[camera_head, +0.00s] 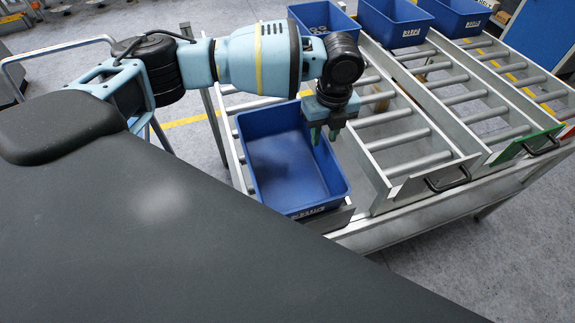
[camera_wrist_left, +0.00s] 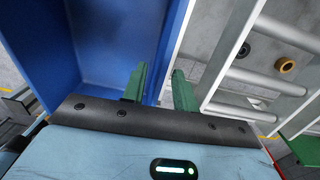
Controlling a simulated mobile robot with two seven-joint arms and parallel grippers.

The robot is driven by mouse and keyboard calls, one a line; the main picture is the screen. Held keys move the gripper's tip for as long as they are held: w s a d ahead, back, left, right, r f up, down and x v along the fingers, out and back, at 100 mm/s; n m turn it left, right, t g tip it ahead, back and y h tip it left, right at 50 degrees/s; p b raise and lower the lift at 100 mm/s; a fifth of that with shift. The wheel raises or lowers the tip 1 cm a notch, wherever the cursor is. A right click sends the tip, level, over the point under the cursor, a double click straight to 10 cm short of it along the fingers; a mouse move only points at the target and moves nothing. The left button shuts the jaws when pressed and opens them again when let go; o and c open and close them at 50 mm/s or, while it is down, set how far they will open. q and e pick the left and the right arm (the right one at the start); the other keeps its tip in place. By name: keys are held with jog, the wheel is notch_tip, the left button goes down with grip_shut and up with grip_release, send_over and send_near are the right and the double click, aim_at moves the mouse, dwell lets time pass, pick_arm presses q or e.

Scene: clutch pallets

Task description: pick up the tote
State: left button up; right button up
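A blue tote (camera_head: 285,165), open at the top and empty inside, sits in the left lane of a metal roller rack. My left gripper (camera_head: 323,134) is over the tote's right wall, its green fingers pointing down. In the left wrist view the two fingers (camera_wrist_left: 160,90) stand apart, one on the tote's inner side and one on the outer side of the blue wall (camera_wrist_left: 178,45). The gripper is open; I cannot tell whether either finger touches the wall. My right gripper is not in view.
More blue totes (camera_head: 396,22) stand at the far ends of the other roller lanes (camera_head: 405,130). Those lanes are empty near the front. Metal side rails (camera_head: 372,165) divide the lanes, one close to the tote's right side. Grey floor (camera_head: 460,255) lies in front.

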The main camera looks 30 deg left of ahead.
pick_arm(q)
jog(key=shift+a+f, duration=0.1)
jog(key=shift+f, duration=0.75)
grip_shut()
dwell(0.8)
